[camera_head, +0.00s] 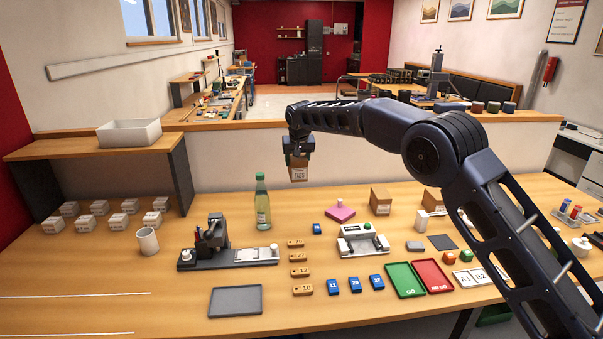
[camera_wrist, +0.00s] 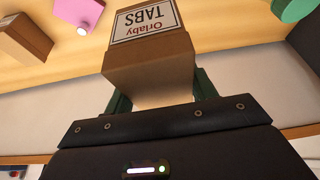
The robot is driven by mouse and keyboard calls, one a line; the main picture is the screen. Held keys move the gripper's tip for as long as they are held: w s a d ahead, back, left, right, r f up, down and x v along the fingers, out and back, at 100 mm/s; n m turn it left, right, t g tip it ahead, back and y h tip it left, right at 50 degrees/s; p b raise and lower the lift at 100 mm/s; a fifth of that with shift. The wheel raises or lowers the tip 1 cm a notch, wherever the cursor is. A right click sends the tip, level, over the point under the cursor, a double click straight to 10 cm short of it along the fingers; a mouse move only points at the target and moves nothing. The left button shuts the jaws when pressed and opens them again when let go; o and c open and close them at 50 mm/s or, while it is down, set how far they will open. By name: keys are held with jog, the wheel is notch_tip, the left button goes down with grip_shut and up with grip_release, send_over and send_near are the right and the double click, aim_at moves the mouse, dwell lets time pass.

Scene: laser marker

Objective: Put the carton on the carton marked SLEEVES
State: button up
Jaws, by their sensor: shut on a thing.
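My gripper (camera_head: 299,157) is shut on a brown carton (camera_head: 299,173) and holds it in the air above the back of the table. In the wrist view this carton (camera_wrist: 150,60) sits between the green fingers, and its white label reads "Orlaby TABS". Two more brown cartons stand on the table to the right in the head view: one closer (camera_head: 381,202) and one partly hidden behind my arm (camera_head: 431,201). I cannot read SLEEVES on either. A brown carton (camera_wrist: 24,40) also shows at the left of the wrist view.
A green bottle (camera_head: 262,203) stands left of the held carton. A pink block (camera_head: 340,213) and a white-green device (camera_head: 362,240) lie near the closer carton. Green (camera_head: 404,279) and red (camera_head: 433,275) trays lie in front. Small white boxes (camera_head: 101,207) stand at left.

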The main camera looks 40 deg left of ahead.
jog(key=shift+w+r, duration=0.15)
jog(key=shift+r, duration=0.3)
jog(key=w+d+r, duration=0.4)
jog(key=w+d, duration=0.6)
jog(key=w, duration=0.4)
notch_tip(320, 180, up, 4)
send_over(381, 193)
jog(key=shift+m, duration=0.3)
notch_tip(381, 193, down, 20)
jog(key=shift+w+r, duration=0.15)
jog(key=o, duration=1.1)
jog(key=shift+f, duration=0.2)
jog(key=shift+r, duration=0.1)
jog(key=v, duration=1.2)
